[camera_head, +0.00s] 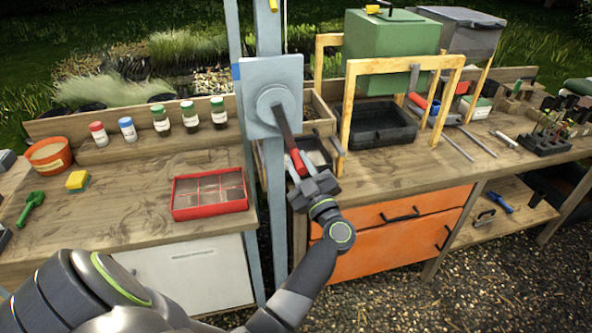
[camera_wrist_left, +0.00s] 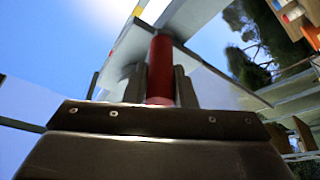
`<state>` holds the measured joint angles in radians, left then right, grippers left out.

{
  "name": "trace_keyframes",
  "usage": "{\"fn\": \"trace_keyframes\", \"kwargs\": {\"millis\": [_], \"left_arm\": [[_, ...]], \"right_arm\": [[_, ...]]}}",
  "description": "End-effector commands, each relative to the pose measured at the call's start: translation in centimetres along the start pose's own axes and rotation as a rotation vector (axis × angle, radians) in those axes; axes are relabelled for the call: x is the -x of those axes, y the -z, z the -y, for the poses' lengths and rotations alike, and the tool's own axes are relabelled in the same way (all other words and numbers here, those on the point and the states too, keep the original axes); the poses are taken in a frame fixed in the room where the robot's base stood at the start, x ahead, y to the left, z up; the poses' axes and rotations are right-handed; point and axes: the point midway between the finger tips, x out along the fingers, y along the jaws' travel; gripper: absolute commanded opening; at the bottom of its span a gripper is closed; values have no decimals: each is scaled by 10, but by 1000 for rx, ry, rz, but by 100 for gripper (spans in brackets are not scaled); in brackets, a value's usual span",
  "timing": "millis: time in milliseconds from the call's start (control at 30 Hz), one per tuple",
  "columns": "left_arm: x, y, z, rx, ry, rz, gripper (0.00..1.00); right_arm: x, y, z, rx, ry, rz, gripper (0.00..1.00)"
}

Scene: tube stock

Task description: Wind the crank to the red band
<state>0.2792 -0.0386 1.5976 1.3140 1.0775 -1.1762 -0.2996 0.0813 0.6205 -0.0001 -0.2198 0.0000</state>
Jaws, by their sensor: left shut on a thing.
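The crank (camera_head: 284,122) is a dark arm on a round hub, on a pale blue-grey plate (camera_head: 257,78) fixed to a post. Its arm points down and slightly right from the hub. My left gripper (camera_head: 301,166) is shut on the crank's red handle (camera_head: 299,161). In the left wrist view the red handle (camera_wrist_left: 160,70) stands between the two fingers. A blue mark (camera_head: 236,72) shows on the plate's left edge. I cannot make out a red band on the plate. My right gripper is not in view.
A red divided tray (camera_head: 209,193) lies on the bench at left, below a row of several capped bottles (camera_head: 161,121). A yellow frame (camera_head: 401,66) and black tray (camera_head: 381,123) stand right of the post (camera_head: 269,40). Orange drawers (camera_head: 395,230) are below right.

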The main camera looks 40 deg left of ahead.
Motion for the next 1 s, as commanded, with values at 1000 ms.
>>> {"fn": "trace_keyframes", "kwargs": {"millis": [1000], "left_arm": [[-13,28,-109,804,321,-2,0]], "right_arm": [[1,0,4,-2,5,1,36]]}}
